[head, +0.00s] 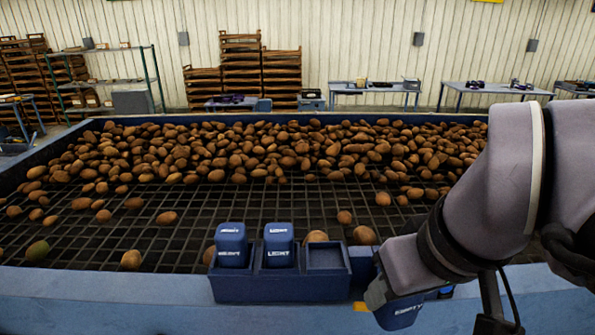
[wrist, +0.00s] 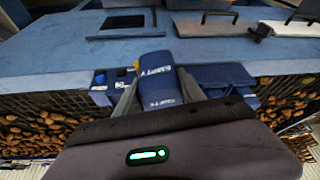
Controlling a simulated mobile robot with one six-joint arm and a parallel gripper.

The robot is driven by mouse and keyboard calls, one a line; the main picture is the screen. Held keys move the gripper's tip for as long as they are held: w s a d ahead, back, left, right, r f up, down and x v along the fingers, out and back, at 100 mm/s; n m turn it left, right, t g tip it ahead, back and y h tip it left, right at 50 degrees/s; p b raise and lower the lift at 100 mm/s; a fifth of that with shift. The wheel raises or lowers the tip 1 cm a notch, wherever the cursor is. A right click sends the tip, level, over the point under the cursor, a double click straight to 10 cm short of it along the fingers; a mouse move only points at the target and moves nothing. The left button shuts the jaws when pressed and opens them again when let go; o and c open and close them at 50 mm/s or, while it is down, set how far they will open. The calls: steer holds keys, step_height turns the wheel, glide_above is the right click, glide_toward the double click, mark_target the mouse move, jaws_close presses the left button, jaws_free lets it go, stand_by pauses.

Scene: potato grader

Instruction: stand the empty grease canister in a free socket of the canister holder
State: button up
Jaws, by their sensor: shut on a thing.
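The empty grease canister (head: 400,313) is dark blue, with a label reading EMPTY. My gripper (wrist: 158,92) is shut on it; in the wrist view the canister (wrist: 158,80) sits between both fingers. In the head view it hangs tilted just right of the canister holder, apart from it, and the arm hides its upper part. The blue canister holder (head: 280,292) stands on the grader's near edge. Its left and middle sockets hold blue canisters (head: 231,245) and (head: 279,245). Its right socket (head: 325,258) is free.
Brown potatoes (head: 250,150) cover the far part of the dark grid (head: 260,205), with several loose ones close behind the holder. The blue front rail (head: 110,285) is clear to the left. Wooden crates (head: 240,65) and tables (head: 375,90) stand along the back wall.

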steer(key=a+n, duration=0.2)
steer(key=a, duration=0.2)
steer(key=shift+y, duration=0.4)
steer(key=w+a, duration=0.1)
steer(key=w, duration=0.4)
steer(key=w+a+f+p, duration=0.1)
steer(key=w, duration=0.3)
steer(key=w+a, duration=0.1)
steer(key=w, duration=0.4)
steer(key=shift+w+a+f, duration=0.1)
steer(key=shift+w+f, duration=0.05)
steer(key=shift+w, duration=0.2)
steer(key=f+b, duration=0.3)
steer(key=f, duration=0.1)
steer(key=shift+w+f, duration=0.1)
steer(key=shift+w, duration=0.15)
steer(key=shift+r, duration=0.3)
steer(key=shift+s+f, duration=0.1)
steer(key=shift+f, duration=0.15)
steer(key=o, duration=1.4)
steer(key=shift+r, duration=0.15)
